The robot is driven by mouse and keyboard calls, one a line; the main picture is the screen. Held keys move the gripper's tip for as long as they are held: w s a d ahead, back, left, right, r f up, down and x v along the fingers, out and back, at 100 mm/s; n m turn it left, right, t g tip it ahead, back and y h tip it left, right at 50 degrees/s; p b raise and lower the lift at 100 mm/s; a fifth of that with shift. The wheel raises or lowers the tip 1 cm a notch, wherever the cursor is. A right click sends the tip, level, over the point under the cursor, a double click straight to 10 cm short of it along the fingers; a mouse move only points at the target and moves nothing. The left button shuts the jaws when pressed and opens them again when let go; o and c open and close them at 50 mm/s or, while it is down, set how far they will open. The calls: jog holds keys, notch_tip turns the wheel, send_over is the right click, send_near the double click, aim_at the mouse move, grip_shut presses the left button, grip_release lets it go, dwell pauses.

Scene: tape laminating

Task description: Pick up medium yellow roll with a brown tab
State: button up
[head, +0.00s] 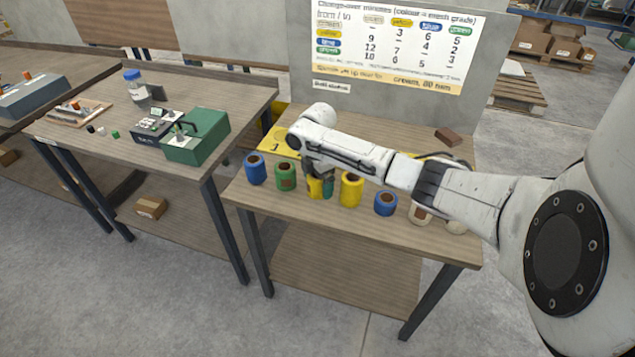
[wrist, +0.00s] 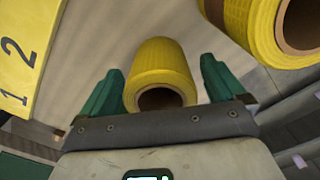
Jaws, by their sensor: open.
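A yellow roll (wrist: 160,62) stands between the two green fingers of my gripper (wrist: 163,88) in the wrist view, with a gap on each side. Its dark core faces the camera. My gripper (head: 322,187) is open around this roll (head: 314,188) in the head view, low over the table, and partly hides it. A taller yellow roll (head: 351,190) stands just to the right; it also shows at the wrist view's upper right (wrist: 240,18), outside the fingers.
Blue (head: 255,170) and green (head: 285,178) rolls stand left of my gripper. A short blue roll (head: 386,204) and cream rolls (head: 420,214) stand to the right, near the arm. A brown block (head: 448,137) lies behind. A board with a chart (head: 395,45) stands at the back.

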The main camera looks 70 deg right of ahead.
jog(key=shift+f, duration=0.3)
jog(key=shift+c, duration=0.4)
jog(key=c, duration=1.1)
